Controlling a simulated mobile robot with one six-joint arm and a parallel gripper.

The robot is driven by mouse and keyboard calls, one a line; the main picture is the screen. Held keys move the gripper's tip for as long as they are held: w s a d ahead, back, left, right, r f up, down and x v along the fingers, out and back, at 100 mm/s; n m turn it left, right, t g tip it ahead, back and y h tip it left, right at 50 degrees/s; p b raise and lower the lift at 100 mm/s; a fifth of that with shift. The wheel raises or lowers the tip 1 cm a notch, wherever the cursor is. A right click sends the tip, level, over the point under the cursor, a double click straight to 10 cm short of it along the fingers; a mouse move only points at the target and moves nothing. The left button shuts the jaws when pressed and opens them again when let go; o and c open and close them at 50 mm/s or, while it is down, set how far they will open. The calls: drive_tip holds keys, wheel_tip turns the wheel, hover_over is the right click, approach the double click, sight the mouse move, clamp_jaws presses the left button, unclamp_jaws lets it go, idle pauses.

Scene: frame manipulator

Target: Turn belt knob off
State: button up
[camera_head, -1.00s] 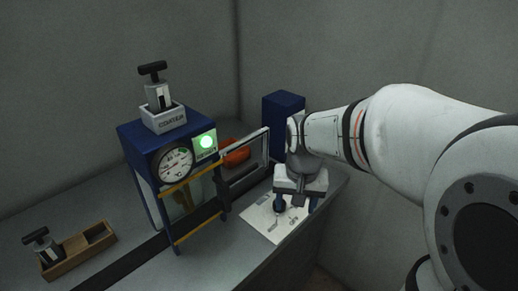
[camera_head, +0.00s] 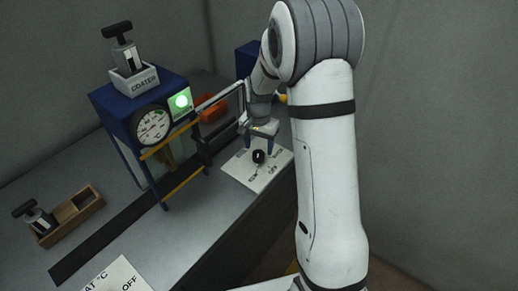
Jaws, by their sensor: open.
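The belt knob (camera_head: 259,156) is a small round black knob with a light mark. It sits on a white panel (camera_head: 240,174) whose printed labels include "OFF"; the mark's exact direction is too small to tell. My gripper (camera_head: 258,148) points down over the panel at the knob, with blue fingers apart on either side of it. I cannot tell whether the fingers touch the knob.
A blue machine (camera_head: 118,110) with a gauge, green light and "COATER" box stands left of the panel. A dark belt (camera_head: 105,235) runs beneath it. A wooden tray (camera_head: 75,215) is at left. Another labelled panel (camera_head: 118,278) lies at the front edge.

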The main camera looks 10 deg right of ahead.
sight(258, 155)
drive_tip(key=shift+f, duration=1.35)
drive_tip(key=shift+c, duration=0.6)
drive_tip(key=c, duration=0.9)
